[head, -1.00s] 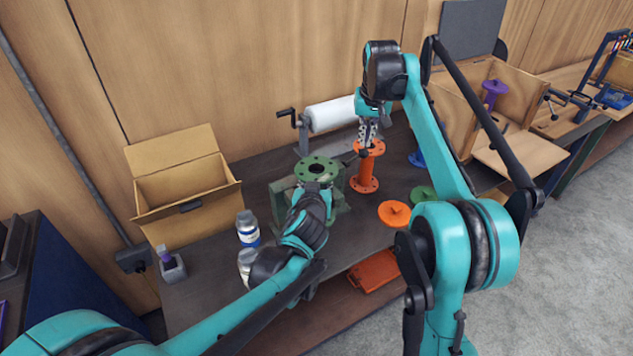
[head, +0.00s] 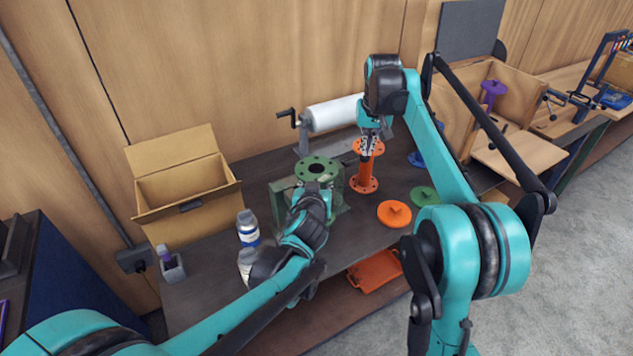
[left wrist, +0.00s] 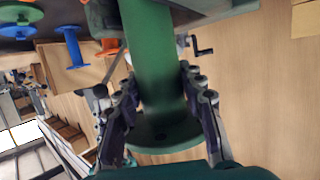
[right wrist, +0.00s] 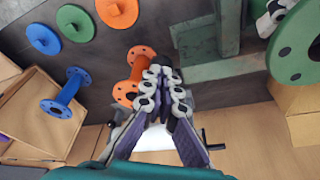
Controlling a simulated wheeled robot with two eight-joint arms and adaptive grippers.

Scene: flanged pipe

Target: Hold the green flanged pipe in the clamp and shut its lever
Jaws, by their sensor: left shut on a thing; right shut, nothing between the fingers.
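The green flanged pipe (head: 318,169) stands upright at the clamp (head: 281,201), a grey-green block on the dark bench. My left gripper (left wrist: 160,88) is shut on the pipe's green body (left wrist: 150,40), close to one flange (left wrist: 168,137). In the head view my left wrist hides the clamp's front, so I cannot tell how the pipe sits in its jaws. My right gripper (head: 366,156) is shut and empty, in front of or beside the orange flanged pipe (head: 364,180). Its closed fingers also show in the right wrist view (right wrist: 163,75). I cannot make out the lever clearly.
An orange disc (head: 394,213) and a green disc (head: 423,196) lie right of the clamp. A film roll (head: 335,113) with a crank stands behind. An open cardboard box (head: 185,190) and bottles (head: 247,228) are at the left. A wooden box (head: 490,75) stands at the right.

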